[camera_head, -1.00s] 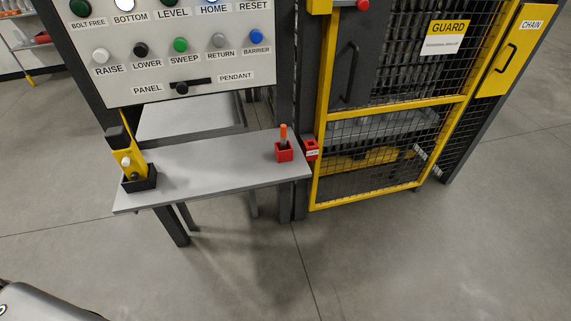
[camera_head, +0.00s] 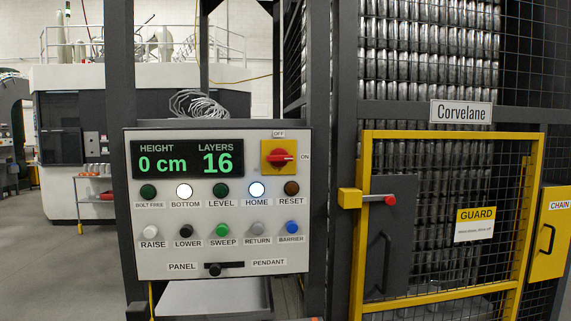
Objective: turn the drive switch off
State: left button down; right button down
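The drive switch (camera_head: 279,157) is a red rotary knob on a yellow plate at the upper right of the control panel (camera_head: 150,245). An OFF label sits above it and an ON label to its right. The knob's handle lies level, pointing right at ON. The panel's display (camera_head: 188,159) reads height 0 cm and layers 16. The BOTTOM lamp (camera_head: 184,190) and HOME lamp (camera_head: 257,190) are lit white. Neither of my grippers is in view.
The yellow-framed guard gate (camera_head: 447,134) with a red-knobbed bolt (camera_head: 389,200) stands right of the panel. Behind it are stacked cans (camera_head: 430,70). A yellow CHAIN box (camera_head: 552,235) is at the far right. A grey shelf (camera_head: 212,298) shows below the panel.

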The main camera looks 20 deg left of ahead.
aim_at(280, 158)
jog(key=z, duration=2.55)
jog(key=k, duration=0.85)
jog(key=u, duration=1.65)
